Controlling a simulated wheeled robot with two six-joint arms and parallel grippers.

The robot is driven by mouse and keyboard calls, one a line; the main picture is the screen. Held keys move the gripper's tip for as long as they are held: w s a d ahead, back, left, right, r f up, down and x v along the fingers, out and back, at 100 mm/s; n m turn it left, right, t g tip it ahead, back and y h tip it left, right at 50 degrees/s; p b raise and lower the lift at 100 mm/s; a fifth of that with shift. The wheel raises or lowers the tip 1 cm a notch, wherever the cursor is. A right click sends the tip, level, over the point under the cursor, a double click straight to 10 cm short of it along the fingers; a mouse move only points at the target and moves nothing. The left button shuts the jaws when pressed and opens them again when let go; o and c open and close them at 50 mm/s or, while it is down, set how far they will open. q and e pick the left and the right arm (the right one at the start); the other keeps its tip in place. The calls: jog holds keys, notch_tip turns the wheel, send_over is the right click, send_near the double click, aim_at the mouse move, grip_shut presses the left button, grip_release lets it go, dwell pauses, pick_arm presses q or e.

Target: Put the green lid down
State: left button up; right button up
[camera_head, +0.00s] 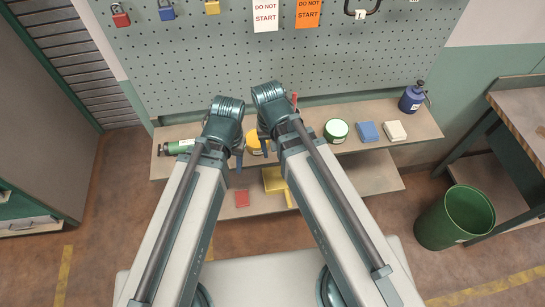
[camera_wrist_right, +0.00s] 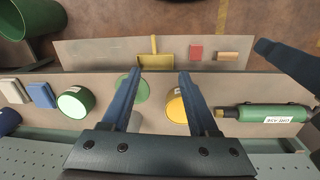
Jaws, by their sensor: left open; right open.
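The green lid (camera_wrist_right: 143,91) shows in the right wrist view as a flat green disc at the shelf's front edge. It lies between the spread fingers of my right gripper (camera_wrist_right: 157,82), which is open; one finger covers part of it. I cannot tell whether the fingers touch it. In the head view my right arm hides the lid. My left gripper (camera_head: 239,163) is open and empty over the shelf front, left of the right one; part of it shows at the right wrist view's edge (camera_wrist_right: 285,57).
A lower shelf holds a yellow dustpan-like item (camera_head: 272,178) and red block (camera_head: 242,198).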

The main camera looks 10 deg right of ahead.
jog(key=s+n, duration=0.1)
jog(key=s+a+n, duration=0.1)
jog(key=n, duration=0.1)
jog(key=s+n, duration=0.1)
jog(key=n, duration=0.1)
jog(key=shift+s+a, duration=0.1)
jog(key=shift+a, duration=0.15)
